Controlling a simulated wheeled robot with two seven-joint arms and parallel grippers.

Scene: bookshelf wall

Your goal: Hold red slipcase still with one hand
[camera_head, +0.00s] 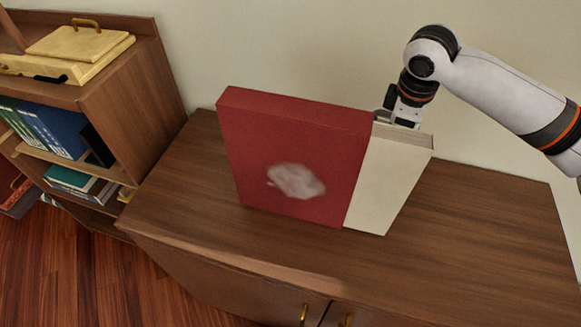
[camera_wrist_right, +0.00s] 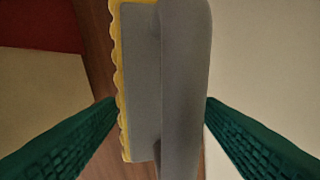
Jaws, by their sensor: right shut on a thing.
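The red slipcase (camera_head: 290,150) stands upright on the cabinet top, with a pale patch on its front face. A cream book (camera_head: 385,180) stands upright against its right side; I cannot tell how far it reaches inside. My right gripper (camera_head: 397,118) comes down at the top of the book, close to the slipcase's upper right corner, and its fingertips are hidden there. In the right wrist view, its green fingers (camera_wrist_right: 163,110) are shut on a grey piece (camera_wrist_right: 180,80) with a yellow scalloped edge. I cannot tell whether this is part of the book. My left gripper is not in view.
The wooden cabinet top (camera_head: 480,235) is clear to the right and in front. A wooden shelf unit (camera_head: 140,110) stands at the left, with books and a yellow box (camera_head: 75,55) on it. The wall is close behind the slipcase.

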